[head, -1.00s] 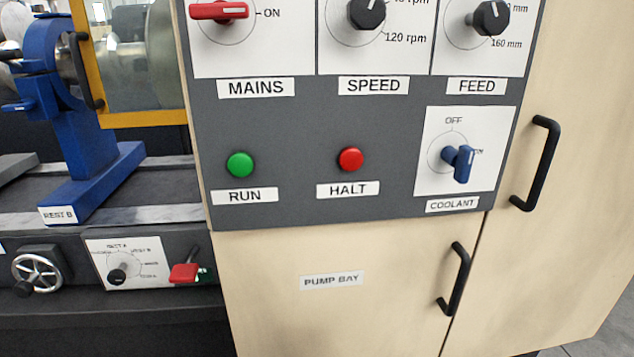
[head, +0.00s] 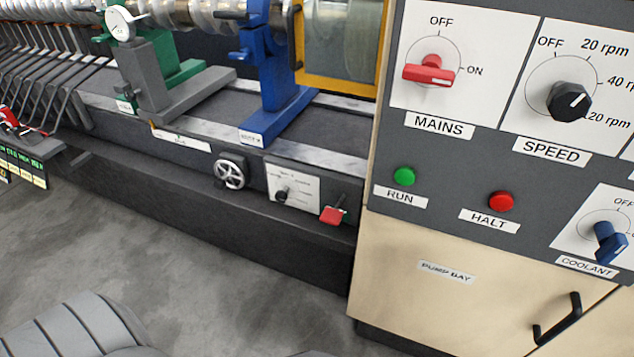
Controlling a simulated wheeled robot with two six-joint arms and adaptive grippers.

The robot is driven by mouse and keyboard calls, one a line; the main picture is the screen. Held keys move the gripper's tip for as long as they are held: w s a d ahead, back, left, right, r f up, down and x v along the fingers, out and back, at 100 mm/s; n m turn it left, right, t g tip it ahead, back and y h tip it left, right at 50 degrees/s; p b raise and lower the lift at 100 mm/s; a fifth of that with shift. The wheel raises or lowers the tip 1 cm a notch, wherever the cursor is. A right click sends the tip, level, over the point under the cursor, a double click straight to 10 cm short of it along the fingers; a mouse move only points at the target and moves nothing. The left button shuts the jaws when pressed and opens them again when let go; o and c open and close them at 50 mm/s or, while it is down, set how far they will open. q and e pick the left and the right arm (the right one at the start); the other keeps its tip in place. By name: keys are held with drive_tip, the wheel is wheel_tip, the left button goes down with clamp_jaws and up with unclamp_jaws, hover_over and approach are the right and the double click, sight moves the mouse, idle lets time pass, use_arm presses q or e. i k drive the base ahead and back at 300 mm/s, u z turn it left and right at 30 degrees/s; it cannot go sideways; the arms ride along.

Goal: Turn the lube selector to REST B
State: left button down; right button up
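A small white dial plate (head: 300,184) with a black knob (head: 282,194) is on the front of the machine bed, below the blue rest. Its print is too small to read now; in the earlier view one of its upper marks looks like REST B. The knob sits at the lower left of the plate, and its exact setting cannot be told. The blue rest (head: 276,85) stands on the bed with a white label at its foot, read as REST B earlier. Neither of my grippers is in view.
A red lever (head: 334,214) is right of the dial plate and a handwheel (head: 231,174) is left of it. The control cabinet (head: 450,225) stands at the right, with MAINS, SPEED and COOLANT knobs and RUN and HALT buttons. The floor (head: 230,270) before the bed is open.

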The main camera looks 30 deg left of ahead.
sight(281, 196)
drive_tip(key=u, duration=0.05)
drive_tip(key=k, duration=0.15)
drive_tip(key=u, duration=0.6)
drive_tip(key=i, duration=0.1)
drive_tip(key=u, duration=2.2)
drive_tip(key=i, duration=0.65)
drive_tip(key=z, duration=2.45)
